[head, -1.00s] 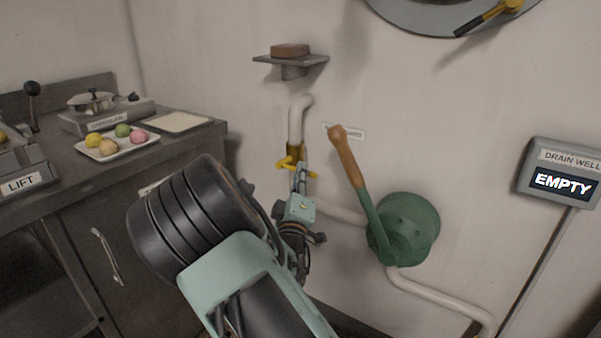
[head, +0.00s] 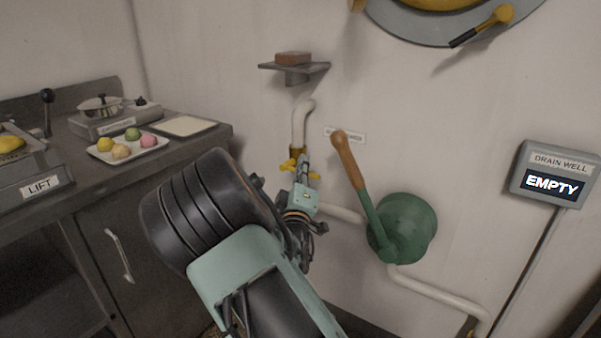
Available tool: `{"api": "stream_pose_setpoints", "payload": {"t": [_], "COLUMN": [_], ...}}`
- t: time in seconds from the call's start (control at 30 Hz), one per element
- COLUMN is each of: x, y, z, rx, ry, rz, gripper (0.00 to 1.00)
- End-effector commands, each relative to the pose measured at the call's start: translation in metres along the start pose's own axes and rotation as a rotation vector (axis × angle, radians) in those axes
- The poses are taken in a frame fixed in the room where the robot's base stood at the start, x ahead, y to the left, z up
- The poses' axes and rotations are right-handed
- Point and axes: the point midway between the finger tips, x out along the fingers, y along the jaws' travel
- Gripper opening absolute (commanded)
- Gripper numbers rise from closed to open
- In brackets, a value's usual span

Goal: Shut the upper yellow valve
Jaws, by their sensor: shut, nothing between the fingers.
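The upper yellow valve (head: 287,164) sits on the white pipe (head: 299,122) that comes down the wall below the small shelf. Part of the valve is hidden behind my gripper. My gripper (head: 304,162) is shut with nothing between its fingers. Its tips overlap the right side of the valve in the picture; I cannot tell whether they touch it. The forearm fills the lower middle of the view.
A green hand pump (head: 408,229) with a wooden-handled lever (head: 347,160) stands close to the right of my gripper. A dark shelf (head: 293,71) juts out above. A counter (head: 190,142) is at the left. A sign reads EMPTY (head: 551,185).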

Motion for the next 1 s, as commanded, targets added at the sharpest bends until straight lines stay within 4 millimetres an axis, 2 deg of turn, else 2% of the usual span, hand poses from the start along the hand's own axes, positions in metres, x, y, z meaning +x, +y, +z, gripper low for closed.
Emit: {"api": "stream_pose_setpoints", "payload": {"t": [0.2,0.4,0.6,1.0], "x": [-0.044,-0.073,-0.085,-0.086], "y": [-0.021,-0.035,-0.04,-0.041], "z": [-0.014,-0.021,-0.024,-0.024], "rx": [-0.001,0.0,0.001,0.002], "ry": [0.004,0.004,0.004,0.004], "rz": [-0.002,0.002,0.005,0.005], "gripper": [0.0,0.0,0.0,0.0]}}
